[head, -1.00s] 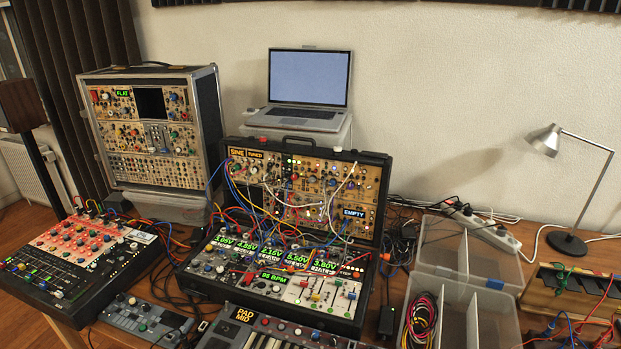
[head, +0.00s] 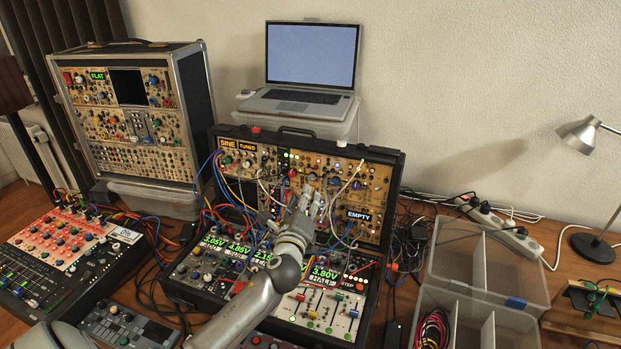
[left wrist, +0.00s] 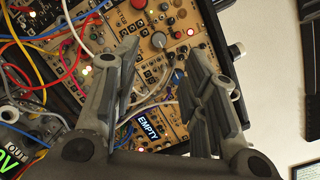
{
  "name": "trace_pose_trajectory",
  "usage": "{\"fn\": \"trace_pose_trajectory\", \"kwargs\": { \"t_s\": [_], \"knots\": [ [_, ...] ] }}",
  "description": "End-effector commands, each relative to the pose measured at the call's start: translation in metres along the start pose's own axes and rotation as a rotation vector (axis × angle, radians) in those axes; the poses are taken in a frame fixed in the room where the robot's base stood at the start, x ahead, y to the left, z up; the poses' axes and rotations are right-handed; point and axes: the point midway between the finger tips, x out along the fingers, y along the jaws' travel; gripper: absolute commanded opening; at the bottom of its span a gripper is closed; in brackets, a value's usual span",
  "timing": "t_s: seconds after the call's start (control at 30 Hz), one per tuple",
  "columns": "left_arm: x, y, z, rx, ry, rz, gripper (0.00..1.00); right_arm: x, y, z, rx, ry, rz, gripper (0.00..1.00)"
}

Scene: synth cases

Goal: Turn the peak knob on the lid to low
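The lid (head: 390,205) of the open synth case stands upright at the back of the case, with tan panels full of knobs, lights and cables. No label reading "peak" is legible, so I cannot tell which knob it is. My left gripper (head: 313,200) is in front of the lid's middle, left of the EMPTY display (head: 359,215). In the left wrist view the left gripper (left wrist: 163,55) is open, its fingers well apart. A blue knob (left wrist: 178,76) shows between them, next to the right finger, and a grey knob (left wrist: 158,40) above it. My right gripper is not in view.
Patch cables (head: 225,185) hang across the lid's left half and over the case base (head: 345,335). A laptop (head: 305,75) stands behind on a clear box. Clear bins (head: 480,250) and a lamp (head: 590,140) are to the right.

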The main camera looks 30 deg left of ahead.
Motion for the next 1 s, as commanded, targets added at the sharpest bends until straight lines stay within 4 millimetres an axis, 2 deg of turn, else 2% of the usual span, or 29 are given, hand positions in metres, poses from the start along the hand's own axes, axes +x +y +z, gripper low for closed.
{"fn": "trace_pose_trajectory", "kwargs": {
  "t_s": [0.2,0.27,0.37,0.6,1.0],
  "knots": [
    [0.038,-0.001,0.002,-0.005,-0.001,0.003,0.4,-0.009,0.004,0.035,-0.005,-0.05,0.004,0.4],
    [0.048,0.0,0.001,-0.005,-0.001,0.004,0.4,-0.01,0.005,0.039,-0.006,-0.058,0.006,0.4],
    [0.064,-0.001,0.001,-0.005,-0.001,0.004,0.4,-0.011,0.007,0.037,-0.006,-0.055,0.007,0.4],
    [0.088,0.0,0.0,-0.008,0.001,0.003,0.4,-0.01,0.01,0.013,-0.006,-0.017,0.011,0.4],
    [0.093,0.001,0.0,-0.007,0.001,0.004,0.4,-0.01,-0.001,0.014,0.0,-0.021,-0.001,0.4]
  ]
}}
